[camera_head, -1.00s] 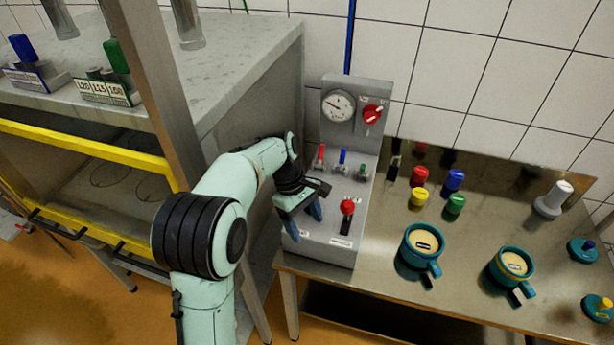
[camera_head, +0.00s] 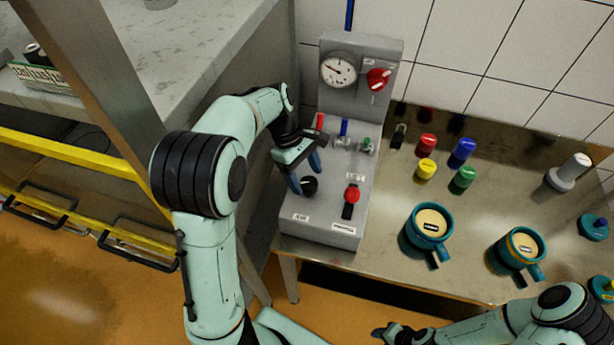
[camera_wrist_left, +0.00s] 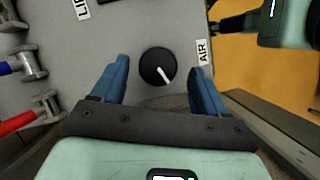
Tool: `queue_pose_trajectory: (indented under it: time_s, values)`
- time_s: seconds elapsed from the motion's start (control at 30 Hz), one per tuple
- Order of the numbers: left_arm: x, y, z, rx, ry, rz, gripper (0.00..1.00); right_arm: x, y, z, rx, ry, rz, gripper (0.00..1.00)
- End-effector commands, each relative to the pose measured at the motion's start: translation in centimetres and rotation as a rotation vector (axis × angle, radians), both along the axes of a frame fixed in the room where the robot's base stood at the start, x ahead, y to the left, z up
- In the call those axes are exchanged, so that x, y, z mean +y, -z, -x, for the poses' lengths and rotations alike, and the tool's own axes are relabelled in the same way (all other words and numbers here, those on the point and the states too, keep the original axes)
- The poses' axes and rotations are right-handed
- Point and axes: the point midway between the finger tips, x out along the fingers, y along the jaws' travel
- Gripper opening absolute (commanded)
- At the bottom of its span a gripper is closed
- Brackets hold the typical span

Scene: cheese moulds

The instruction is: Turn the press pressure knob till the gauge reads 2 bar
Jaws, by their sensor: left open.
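A grey press console carries a round white gauge (camera_head: 338,70); its needle points to the upper left, its figures too small to read. A black knob (camera_head: 309,186) stands on the console's lower face. In the left wrist view the knob (camera_wrist_left: 158,66) has a white pointer towards the lower right and an AIR label beside it. My left gripper (camera_head: 306,174) is open, one finger on each side of the knob, with gaps to both. A red knob (camera_head: 378,79) sits right of the gauge. My right gripper (camera_head: 388,332) is low in the head view, its fingers unclear.
Red, blue and green valves (camera_head: 343,130) stand behind my left gripper, and a red-knobbed lever (camera_head: 352,195) to its right. The steel table (camera_head: 480,215) holds coloured caps and two teal moulds (camera_head: 430,226). A grey cabinet stands left.

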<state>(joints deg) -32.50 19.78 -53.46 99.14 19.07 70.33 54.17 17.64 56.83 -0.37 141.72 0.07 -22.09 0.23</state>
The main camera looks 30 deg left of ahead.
Motion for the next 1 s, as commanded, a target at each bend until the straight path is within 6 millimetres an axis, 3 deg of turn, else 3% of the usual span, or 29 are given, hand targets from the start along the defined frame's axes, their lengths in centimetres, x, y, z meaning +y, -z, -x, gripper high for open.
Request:
queue_pose_trajectory:
  time_s: [0.17,0.43,0.47,0.6,0.63,1.0]
  values:
    - [-0.6,1.3,0.0,-0.001,0.001,-0.001,0.74,0.0,-0.2,-0.3,-0.004,-0.001,0.000,0.43]
    - [-0.7,1.6,0.0,-0.002,0.000,-0.001,0.74,0.0,-0.2,-0.3,-0.004,-0.001,0.000,0.43]
    - [-0.7,1.6,0.0,-0.002,0.000,-0.001,0.70,0.0,-0.2,-0.3,-0.004,-0.001,0.000,0.43]
    - [-0.7,1.6,0.0,-0.002,0.000,-0.001,0.25,0.0,-0.2,-0.3,-0.004,-0.001,0.000,0.43]
    - [-0.7,1.6,0.0,-0.002,0.000,-0.001,0.19,0.0,-0.2,-0.3,-0.004,-0.001,0.000,0.43]
    - [-0.6,1.6,0.0,-0.002,0.047,-0.002,0.19,0.0,-0.2,-0.3,-0.004,-0.001,0.000,0.43]
